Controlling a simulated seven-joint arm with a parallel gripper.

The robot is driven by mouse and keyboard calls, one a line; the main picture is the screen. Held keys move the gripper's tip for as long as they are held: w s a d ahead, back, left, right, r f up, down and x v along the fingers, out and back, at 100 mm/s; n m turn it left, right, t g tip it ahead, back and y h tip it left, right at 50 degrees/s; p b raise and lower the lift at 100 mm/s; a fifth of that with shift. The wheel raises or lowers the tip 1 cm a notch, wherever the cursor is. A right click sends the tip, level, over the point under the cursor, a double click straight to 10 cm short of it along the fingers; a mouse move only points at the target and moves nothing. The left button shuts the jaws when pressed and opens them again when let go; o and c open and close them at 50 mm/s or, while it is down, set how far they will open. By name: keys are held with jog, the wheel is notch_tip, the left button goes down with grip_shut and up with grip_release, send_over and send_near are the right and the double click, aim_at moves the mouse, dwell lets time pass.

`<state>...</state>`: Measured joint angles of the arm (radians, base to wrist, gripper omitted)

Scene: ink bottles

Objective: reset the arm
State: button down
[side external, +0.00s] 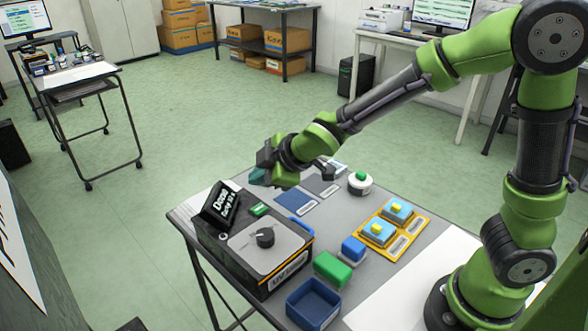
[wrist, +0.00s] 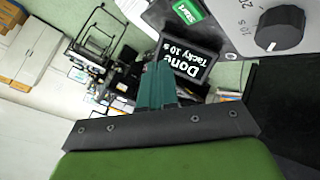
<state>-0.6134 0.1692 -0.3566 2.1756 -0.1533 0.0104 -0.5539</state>
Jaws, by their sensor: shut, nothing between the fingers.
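My gripper (side external: 262,176) hangs in the air near the far left edge of the table, above and behind the black box with the sign. Its teal fingers (wrist: 157,86) are together in the wrist view, with nothing between them. My arm reaches out leftward from its base at the right of the table. The black box (side external: 290,272) has a grey top with a black dial (side external: 265,238), which also shows in the wrist view (wrist: 280,27). Its tilted sign (side external: 221,204) reads "Done" and "Tacky 10 s"; it also shows beyond my fingertips in the wrist view (wrist: 187,60).
On the table, a yellow tray (side external: 405,240) holds two light-blue items with yellow tops. A green block (side external: 332,268), a blue block (side external: 353,248), an open blue bin (side external: 312,303), a blue pad (side external: 295,202) and a white round item with a green top (side external: 360,183) stand around it.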

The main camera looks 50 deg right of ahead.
jog(key=shift+f, duration=0.1)
jog(key=s+m, duration=0.1)
jog(key=s+f+g, duration=0.1)
jog(key=s+m, duration=0.1)
jog(key=shift+d+f+m+g+h, duration=0.25)
jog(key=shift+f+m+g+h, duration=0.05)
jog(key=shift+f, duration=0.05)
jog(key=s+d+r+m, duration=0.4)
jog(key=s+r+m, duration=0.1)
jog(key=s, duration=0.4)
jog(key=s+d+r+m, duration=0.4)
jog(key=s+r+m, duration=0.2)
jog(key=s, duration=0.3)
jog(key=shift+s+m, duration=0.15)
jog(key=shift+m, duration=0.75)
